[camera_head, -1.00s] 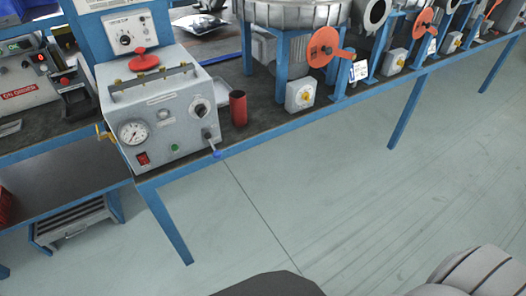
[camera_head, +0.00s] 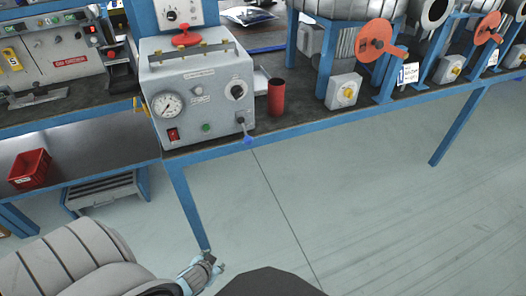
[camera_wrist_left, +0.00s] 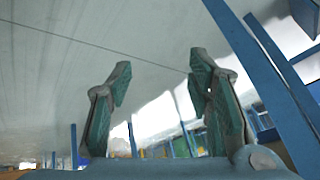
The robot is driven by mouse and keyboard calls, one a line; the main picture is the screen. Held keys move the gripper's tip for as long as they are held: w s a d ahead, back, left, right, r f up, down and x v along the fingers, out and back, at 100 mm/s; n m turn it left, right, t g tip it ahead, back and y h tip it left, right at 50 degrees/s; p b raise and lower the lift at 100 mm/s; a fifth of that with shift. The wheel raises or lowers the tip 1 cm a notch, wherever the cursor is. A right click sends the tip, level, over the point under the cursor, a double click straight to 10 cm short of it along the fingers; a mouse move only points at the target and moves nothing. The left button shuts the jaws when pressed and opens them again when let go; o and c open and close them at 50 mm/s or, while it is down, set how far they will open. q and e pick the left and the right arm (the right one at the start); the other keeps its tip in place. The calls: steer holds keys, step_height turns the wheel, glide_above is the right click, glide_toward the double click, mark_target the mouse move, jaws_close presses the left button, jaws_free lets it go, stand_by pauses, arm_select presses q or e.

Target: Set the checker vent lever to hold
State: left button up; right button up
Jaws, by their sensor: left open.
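The checker (camera_head: 200,95) is a grey box with a gauge, a red switch, a green button and a dark round knob on its front. Its lever (camera_head: 244,130), with a blue ball tip, sits at the lower right of the front and points down. I cannot read the markings beside it. My left gripper (camera_head: 217,267) is low at the bottom of the head view, over the floor and well below the checker. In the left wrist view its two fingers (camera_wrist_left: 160,95) are apart with nothing between them. My right gripper is not in view.
A red cylinder (camera_head: 277,97) stands just right of the checker on the bench. A blue bench leg (camera_head: 187,205) runs down near my left gripper. Blowers with orange discs (camera_head: 374,40) stand further right. A red bin (camera_head: 30,168) is on the lower shelf. The floor in front is clear.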

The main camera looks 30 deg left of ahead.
arm_select(q)
steer(key=w+a+r+t+y+b, duration=0.1)
steer(key=w+a+r+t+b, duration=0.25)
steer(key=w+r, duration=0.45)
steer(key=n+t+y+b, duration=0.2)
steer(key=n+t+b, duration=0.1)
steer(key=t+b, duration=0.4)
glide_toward(247, 144)
steer(key=shift+t, duration=0.25)
steer(key=x, duration=0.6)
steer(key=shift+a+f, duration=0.1)
steer(key=shift+f, duration=0.05)
steer(key=x, duration=0.4)
steer(key=shift+w+a+b, duration=0.15)
steer(key=shift+w+b, duration=0.25)
steer(key=shift+w+a, duration=0.1)
steer(key=shift+w, duration=0.3)
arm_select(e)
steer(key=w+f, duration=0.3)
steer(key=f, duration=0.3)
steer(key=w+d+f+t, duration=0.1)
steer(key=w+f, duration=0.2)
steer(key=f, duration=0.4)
arm_select(q)
steer(key=shift+c, duration=0.6)
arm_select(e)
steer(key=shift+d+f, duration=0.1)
